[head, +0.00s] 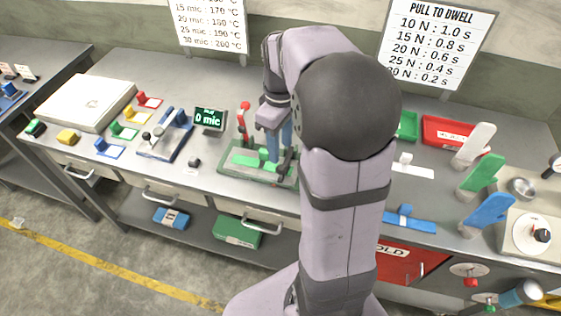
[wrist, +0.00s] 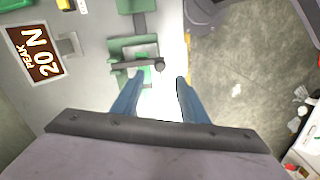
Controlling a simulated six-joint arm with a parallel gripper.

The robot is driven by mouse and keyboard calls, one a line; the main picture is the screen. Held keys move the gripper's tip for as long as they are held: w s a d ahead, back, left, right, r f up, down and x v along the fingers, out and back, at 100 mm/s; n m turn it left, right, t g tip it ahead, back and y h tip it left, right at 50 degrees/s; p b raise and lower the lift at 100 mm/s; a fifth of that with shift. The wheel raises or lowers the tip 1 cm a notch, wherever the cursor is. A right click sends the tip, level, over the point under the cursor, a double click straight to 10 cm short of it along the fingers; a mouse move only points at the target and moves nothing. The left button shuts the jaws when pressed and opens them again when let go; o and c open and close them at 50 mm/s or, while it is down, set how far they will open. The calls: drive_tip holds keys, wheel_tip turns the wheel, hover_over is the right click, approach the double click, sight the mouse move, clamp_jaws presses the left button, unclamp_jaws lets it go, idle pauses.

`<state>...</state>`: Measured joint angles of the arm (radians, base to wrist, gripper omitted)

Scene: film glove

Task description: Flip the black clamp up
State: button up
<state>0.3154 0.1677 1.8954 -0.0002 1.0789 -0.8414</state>
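The black clamp (wrist: 140,64) shows in the wrist view as a dark bar with a round knob at its right end, lying across the green fixture (wrist: 120,48). In the head view the green fixture (head: 236,168) stands on the bench in front of my arm, and the clamp is mostly hidden there by my gripper (head: 284,150). In the wrist view my gripper (wrist: 159,78) has its two blue fingers apart. The knob end lies between and just beyond the fingertips. I see nothing held, and cannot tell whether the fingers touch the knob.
A red upright lever (head: 245,112) stands at the fixture's back left. A small display (head: 209,118) reads "0 mic"; another in the wrist view (wrist: 35,52) reads "PEAK 20 N". Coloured trays and upright paddles (head: 478,172) stand right of my arm. The bench's front edge is close to the fixture.

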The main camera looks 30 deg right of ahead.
sight(281, 167)
drive_tip(key=shift+f+p, duration=0.9)
drive_tip(key=shift+f, duration=2.75)
drive_tip(key=shift+c, duration=0.2)
clamp_jaws()
